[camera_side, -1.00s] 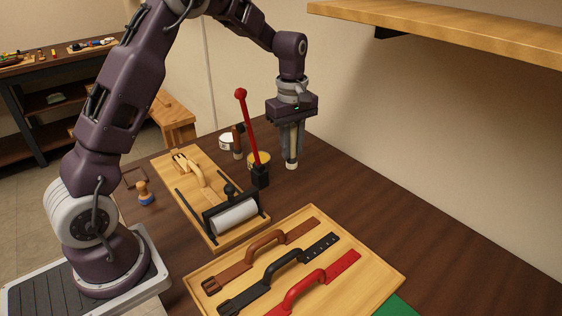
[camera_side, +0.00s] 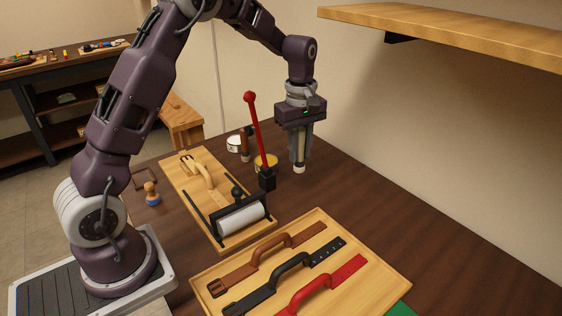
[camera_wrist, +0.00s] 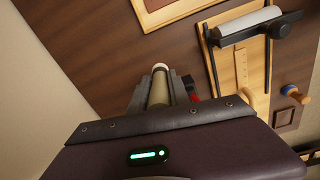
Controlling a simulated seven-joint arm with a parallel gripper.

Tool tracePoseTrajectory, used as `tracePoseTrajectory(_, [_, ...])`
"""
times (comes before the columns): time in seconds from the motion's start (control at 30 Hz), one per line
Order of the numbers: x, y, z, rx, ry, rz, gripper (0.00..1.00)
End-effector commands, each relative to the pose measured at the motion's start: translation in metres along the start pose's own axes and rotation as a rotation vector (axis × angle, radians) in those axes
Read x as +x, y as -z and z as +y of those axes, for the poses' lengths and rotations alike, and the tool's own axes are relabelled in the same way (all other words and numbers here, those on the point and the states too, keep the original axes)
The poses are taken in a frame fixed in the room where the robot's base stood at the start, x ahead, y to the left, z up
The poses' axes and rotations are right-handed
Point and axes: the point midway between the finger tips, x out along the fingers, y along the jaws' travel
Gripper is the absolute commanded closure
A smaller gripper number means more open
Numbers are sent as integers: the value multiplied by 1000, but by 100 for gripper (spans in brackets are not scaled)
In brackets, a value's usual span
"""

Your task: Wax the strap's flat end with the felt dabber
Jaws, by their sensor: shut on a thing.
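My gripper (camera_side: 299,150) is shut on the felt dabber, a pale cylinder whose cream tip (camera_side: 299,168) points down. In the wrist view the dabber (camera_wrist: 159,90) sits between the fingers. The pale tan strap (camera_side: 207,177) lies on the wooden board (camera_side: 188,193), buckle at the far end, its handle loop raised. Its near end runs toward the black frame with the white roller (camera_side: 241,218). The yellow tin's contents are unclear.
An upright red lever (camera_side: 257,128) with a ball top stands between board and gripper. A white tin (camera_side: 234,143) and a brown-handled tool (camera_side: 246,144) stand behind it. A tray (camera_side: 400,283) holds brown, black and red straps. A blue-based knob (camera_side: 152,195) stands left. The right tabletop is clear.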

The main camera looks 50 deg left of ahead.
Motion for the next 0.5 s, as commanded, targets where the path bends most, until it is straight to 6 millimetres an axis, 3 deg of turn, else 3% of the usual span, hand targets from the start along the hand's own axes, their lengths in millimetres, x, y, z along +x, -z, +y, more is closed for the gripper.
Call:
tracePoseTrajectory(0.07, [0,3,0,-1,0,0,100])
tracePoseTrajectory(0.17, [0,22,2,-7,1,2,100])
tracePoseTrajectory(0.4, [-3,115,-4,-10,10,3,100])
tracePoseTrajectory(0.5, [-4,145,-11,-7,13,2,100])
